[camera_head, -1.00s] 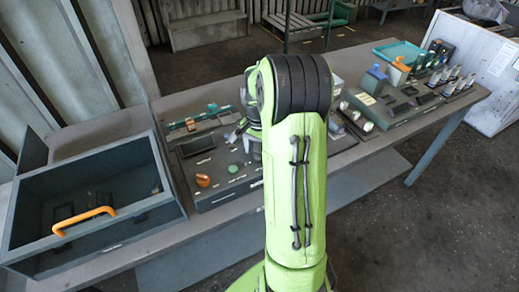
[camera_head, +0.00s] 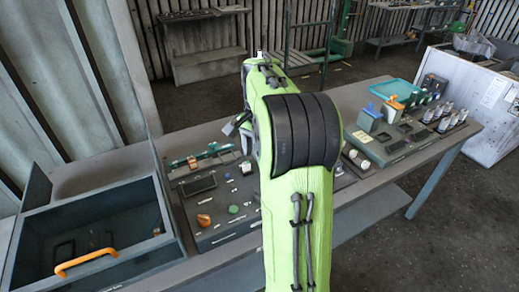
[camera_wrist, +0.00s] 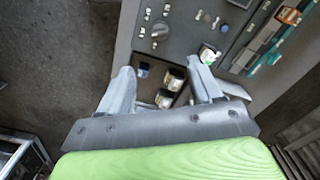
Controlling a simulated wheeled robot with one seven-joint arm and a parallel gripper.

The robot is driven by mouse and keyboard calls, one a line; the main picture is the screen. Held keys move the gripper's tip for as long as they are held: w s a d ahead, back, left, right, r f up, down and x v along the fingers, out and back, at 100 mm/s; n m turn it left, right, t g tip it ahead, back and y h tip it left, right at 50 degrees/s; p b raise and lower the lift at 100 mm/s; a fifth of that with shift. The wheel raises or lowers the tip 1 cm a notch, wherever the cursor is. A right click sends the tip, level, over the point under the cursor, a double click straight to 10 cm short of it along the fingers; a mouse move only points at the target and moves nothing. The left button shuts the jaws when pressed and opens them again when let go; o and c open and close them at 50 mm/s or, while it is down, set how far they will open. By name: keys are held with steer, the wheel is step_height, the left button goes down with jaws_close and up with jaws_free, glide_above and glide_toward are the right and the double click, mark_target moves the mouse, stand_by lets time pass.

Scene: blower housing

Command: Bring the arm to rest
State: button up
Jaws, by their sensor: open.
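My green arm rises through the middle of the head view, folded upward, and hides part of the workbench behind it. My gripper (camera_wrist: 160,90) shows in the wrist view with its two grey fingers spread apart and nothing held between them. Beyond the fingers lies a dark panel on the bench with several small cylinders (camera_wrist: 172,78) and a round knob (camera_wrist: 160,31). In the head view the gripper's fingers are mostly hidden behind the arm, with a grey part (camera_head: 236,124) showing at its left.
A dark open bin (camera_head: 35,213) with an orange handle (camera_head: 86,262) stands at the bench's left. A parts panel (camera_head: 215,195) lies beside it. A teal tray (camera_head: 398,92) and several cylinders (camera_head: 445,115) stand at the right. Open floor (camera_head: 465,215) lies right of the bench.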

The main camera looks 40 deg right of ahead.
stand_by(0.3)
steer(key=s+a+r+n+t, duration=0.1)
steer(key=s+a+r+n, duration=0.15)
steer(key=a, duration=0.25)
steer(key=s+a+r+n+t+h, duration=0.1)
steer(key=s+a+n, duration=0.15)
steer(key=a, duration=0.35)
steer(key=s+a+r+n+t, duration=0.1)
steer(key=s+a+r+n, duration=0.15)
steer(key=a, duration=0.25)
steer(key=s+a+f+n+t+y, duration=0.1)
steer(key=s+a+f+n+t, duration=0.1)
steer(key=s+a+n, duration=0.5)
steer(key=shift+s+f+n+t, duration=0.3)
steer(key=shift+s+f+n, duration=0.05)
steer(key=shift+s+f, duration=0.45)
steer(key=shift+c, duration=0.5)
